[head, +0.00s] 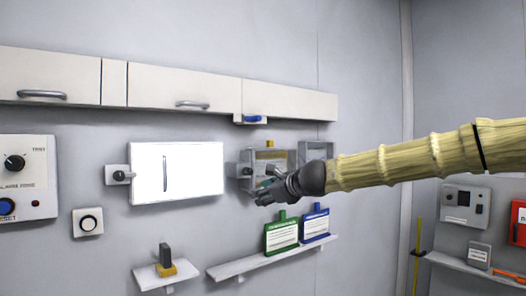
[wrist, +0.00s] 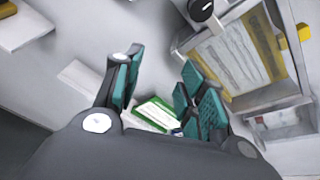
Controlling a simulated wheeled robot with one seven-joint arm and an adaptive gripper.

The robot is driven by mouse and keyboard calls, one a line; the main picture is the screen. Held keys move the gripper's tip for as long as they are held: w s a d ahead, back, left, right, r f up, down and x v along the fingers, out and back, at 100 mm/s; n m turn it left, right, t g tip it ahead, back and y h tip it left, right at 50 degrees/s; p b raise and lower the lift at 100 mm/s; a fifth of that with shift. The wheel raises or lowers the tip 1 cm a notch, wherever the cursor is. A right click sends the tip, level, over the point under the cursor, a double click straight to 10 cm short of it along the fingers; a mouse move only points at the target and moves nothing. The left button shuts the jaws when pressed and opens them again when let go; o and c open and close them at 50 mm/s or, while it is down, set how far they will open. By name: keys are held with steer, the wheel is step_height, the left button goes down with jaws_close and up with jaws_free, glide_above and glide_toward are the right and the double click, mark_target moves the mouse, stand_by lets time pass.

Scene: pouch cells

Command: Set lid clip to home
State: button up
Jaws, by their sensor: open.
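My gripper (head: 266,194) is open at the end of my arm, in front of the wall box in the head view. In the wrist view its teal-padded fingers (wrist: 157,78) stand apart with nothing between them. The wall box (head: 285,153) has a clear front, with a yellow-edged sheet behind it, and a small yellow tab (head: 270,143) at its top. In the wrist view the box (wrist: 262,105) lies to the upper right, with a yellow tab (wrist: 304,32) and a dark round knob (wrist: 201,9). I cannot tell which part is the lid clip. My gripper hides the box's lower part in the head view.
A white panel (head: 195,172) with a side knob (head: 120,176) is left of the box. A green card (head: 281,235) and a blue card (head: 315,224) stand on a shelf (head: 240,266) below. Cabinets (head: 190,88) run above, with a blue-handled fitting (head: 252,118) beneath.

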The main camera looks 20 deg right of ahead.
mark_target(260, 118)
steer(key=s+d+r+m+t+y+p, duration=0.1)
steer(key=s+d+r+m+t, duration=0.1)
steer(key=r, duration=1)
steer(key=s+d+r+m+t+y+p, duration=0.1)
steer(key=s+d+r+m, duration=0.15)
steer(key=r, duration=0.85)
steer(key=shift+n, duration=0.45)
steer(key=shift+p+x, duration=0.55)
steer(key=shift+x, duration=4.75)
steer(key=shift+d, duration=0.1)
steer(key=shift+c, duration=0.2)
jaws_close()
